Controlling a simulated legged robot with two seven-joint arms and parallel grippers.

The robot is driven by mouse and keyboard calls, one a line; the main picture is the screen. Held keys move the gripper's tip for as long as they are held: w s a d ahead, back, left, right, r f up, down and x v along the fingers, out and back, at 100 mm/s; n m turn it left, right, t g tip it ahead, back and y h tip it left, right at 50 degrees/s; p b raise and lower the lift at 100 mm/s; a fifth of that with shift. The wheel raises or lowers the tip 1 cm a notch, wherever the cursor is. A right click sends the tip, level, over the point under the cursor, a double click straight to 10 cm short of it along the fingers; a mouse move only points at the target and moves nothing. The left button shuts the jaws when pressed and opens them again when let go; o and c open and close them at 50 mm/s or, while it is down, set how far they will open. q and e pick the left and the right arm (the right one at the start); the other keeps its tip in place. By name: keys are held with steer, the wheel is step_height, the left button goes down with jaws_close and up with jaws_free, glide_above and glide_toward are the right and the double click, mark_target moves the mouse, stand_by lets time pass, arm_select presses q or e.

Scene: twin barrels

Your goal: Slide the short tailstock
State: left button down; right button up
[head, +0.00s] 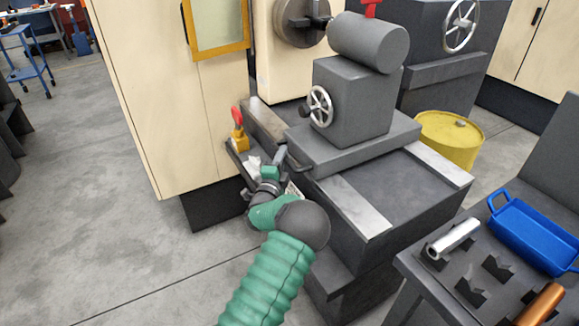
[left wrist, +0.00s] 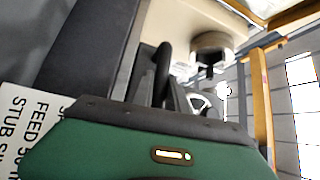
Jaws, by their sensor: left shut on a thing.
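The short tailstock (head: 352,103) is a grey block with a thick cylinder on top and a silver handwheel (head: 320,106) on its side. It sits on the lathe bed (head: 355,205). A dark bar handle (head: 295,162) sticks out from the near left edge of its base. My left gripper (head: 280,156) reaches this handle from the front left and is shut on it. In the left wrist view the dark handle (left wrist: 166,58) stands between the fingers (left wrist: 160,90). The exact contact is small and partly hidden. My right gripper is not in view.
A beige cabinet (head: 170,110) with a yellow-framed window stands left of the bed. A red-knobbed lever (head: 238,128) rises near my gripper. The chuck (head: 302,20) is behind. A yellow drum (head: 450,138) and a table with a blue tray (head: 530,237) are at right. Floor is clear at left.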

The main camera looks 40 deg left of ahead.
arm_select(q)
steer(key=shift+a, duration=0.15)
steer(key=c, duration=1.7)
jaws_free()
steer(key=o, duration=0.4)
steer(key=shift+w+a+f, duration=0.1)
steer(key=shift+a+f, duration=0.15)
steer(key=shift+r, duration=0.1)
steer(key=shift+s+d, duration=0.2)
steer(key=shift+s, duration=0.05)
steer(key=p+v, duration=0.1)
steer(key=v, duration=1.5)
steer(key=shift+s, duration=0.15)
steer(key=shift+f, duration=0.3)
